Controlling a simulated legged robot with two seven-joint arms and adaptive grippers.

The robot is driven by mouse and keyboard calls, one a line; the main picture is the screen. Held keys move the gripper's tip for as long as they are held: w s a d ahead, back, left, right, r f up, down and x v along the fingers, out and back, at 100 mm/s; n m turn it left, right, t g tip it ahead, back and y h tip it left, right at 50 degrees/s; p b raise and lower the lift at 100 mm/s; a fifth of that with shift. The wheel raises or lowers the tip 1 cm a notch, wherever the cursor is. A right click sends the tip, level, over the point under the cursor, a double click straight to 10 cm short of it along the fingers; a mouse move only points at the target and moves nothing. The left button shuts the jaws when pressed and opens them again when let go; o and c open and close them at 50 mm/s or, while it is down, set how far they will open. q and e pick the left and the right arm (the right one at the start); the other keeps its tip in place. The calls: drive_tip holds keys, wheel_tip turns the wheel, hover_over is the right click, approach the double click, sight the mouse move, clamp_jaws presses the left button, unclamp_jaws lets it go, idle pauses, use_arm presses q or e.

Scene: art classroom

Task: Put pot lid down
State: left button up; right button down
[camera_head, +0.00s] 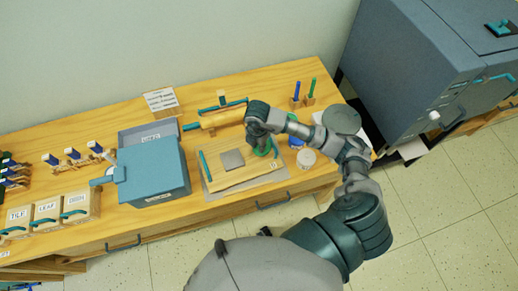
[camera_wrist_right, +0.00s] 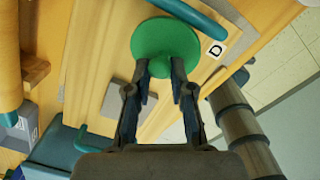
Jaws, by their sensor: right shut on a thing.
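The pot lid is a green round disc (camera_wrist_right: 165,38) with a small knob, shown in the right wrist view between and beyond my fingertips. My right gripper (camera_wrist_right: 160,68) is shut on its knob. In the head view my right gripper (camera_head: 259,138) hangs over the right part of a wooden board (camera_head: 245,178), with a green edge of the lid (camera_head: 270,151) showing beside it. Most of the lid is hidden there by the gripper. I cannot tell whether the lid touches the board. My left gripper is not in view.
A grey square slab (camera_head: 231,159) lies on the board. A rolling pin (camera_head: 222,118) lies behind it. A white cup (camera_head: 306,158) and a blue item (camera_head: 296,142) stand right of the lid. A teal box (camera_head: 152,172) stands left, and a grey kiln-like cabinet (camera_head: 410,65) stands right.

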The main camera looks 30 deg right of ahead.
sight(256, 152)
drive_tip(key=f, duration=0.1)
drive_tip(key=a+f, duration=0.1)
drive_tip(key=shift+s+a+f, duration=0.15)
drive_tip(key=shift+s+f, duration=0.05)
drive_tip(key=shift+f, duration=0.2)
drive_tip(key=shift+s+a+f, duration=0.1)
drive_tip(key=shift+s+a, duration=0.05)
drive_tip(key=shift+a, duration=0.05)
drive_tip(key=c, duration=1.3)
unclamp_jaws()
drive_tip(key=shift+d, duration=0.1)
drive_tip(key=shift+c, duration=0.2)
drive_tip(key=shift+o, duration=1.4)
drive_tip(key=shift+d+f, duration=0.15)
drive_tip(key=shift+d, duration=0.05)
drive_tip(key=shift+w+d, duration=0.35)
drive_tip(key=shift+d, duration=0.05)
drive_tip(key=shift+r, duration=0.3)
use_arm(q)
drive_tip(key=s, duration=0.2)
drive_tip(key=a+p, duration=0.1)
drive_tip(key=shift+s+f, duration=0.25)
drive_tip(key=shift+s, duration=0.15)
use_arm(e)
wheel_tip(256, 152, up, 12)
drive_tip(key=shift+s+a+f, duration=0.15)
drive_tip(key=shift+a, duration=0.1)
